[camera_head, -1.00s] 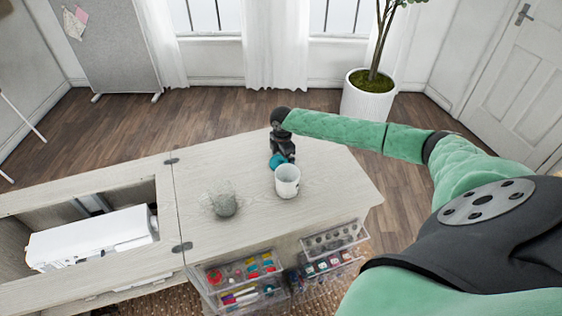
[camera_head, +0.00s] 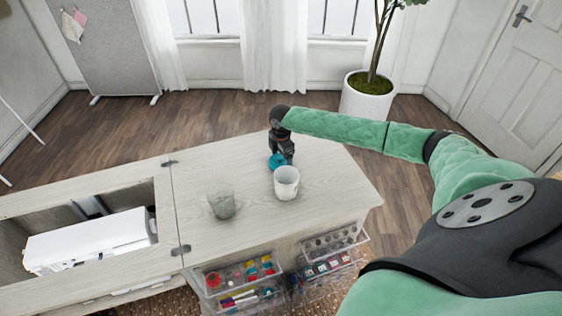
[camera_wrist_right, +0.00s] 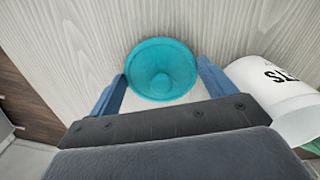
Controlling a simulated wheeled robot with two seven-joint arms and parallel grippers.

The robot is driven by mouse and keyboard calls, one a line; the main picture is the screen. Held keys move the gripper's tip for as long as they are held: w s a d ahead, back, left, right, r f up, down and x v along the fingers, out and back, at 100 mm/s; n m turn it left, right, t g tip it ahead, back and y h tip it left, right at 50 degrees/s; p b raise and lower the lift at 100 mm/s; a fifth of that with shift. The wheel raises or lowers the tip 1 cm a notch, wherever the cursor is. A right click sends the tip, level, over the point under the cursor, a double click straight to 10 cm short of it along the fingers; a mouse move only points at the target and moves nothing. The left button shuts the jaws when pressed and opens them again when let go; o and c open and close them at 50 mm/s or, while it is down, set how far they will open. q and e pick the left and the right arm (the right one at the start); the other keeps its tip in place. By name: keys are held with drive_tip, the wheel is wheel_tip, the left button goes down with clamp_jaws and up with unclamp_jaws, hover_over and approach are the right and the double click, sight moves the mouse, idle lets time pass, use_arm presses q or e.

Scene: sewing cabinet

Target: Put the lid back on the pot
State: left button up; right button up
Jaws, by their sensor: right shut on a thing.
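A white pot (camera_head: 287,184) with dark lettering stands upright on the cabinet top; it also shows at the right of the right wrist view (camera_wrist_right: 278,92). A round teal lid (camera_wrist_right: 162,70) with a raised centre is between the fingers of my right gripper (camera_wrist_right: 164,84). In the head view the lid (camera_head: 276,161) is just behind and left of the pot. My right gripper (camera_head: 280,158) is shut on the lid, close to the pot and low by the tabletop. The exact gap to the wood cannot be told. My left gripper is not in view.
A grey see-through glass (camera_head: 221,202) stands left of the pot on the wooden cabinet top (camera_head: 205,245). An opening with a white machine (camera_head: 92,240) is at the left. Open clear drawers (camera_head: 242,272) stick out at the front. The tabletop right of the pot is clear.

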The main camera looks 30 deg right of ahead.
sight(281, 157)
wheel_tip(281, 157, up, 9)
drive_tip(key=shift+f+b, duration=0.2)
drive_tip(key=shift+b, duration=1.05)
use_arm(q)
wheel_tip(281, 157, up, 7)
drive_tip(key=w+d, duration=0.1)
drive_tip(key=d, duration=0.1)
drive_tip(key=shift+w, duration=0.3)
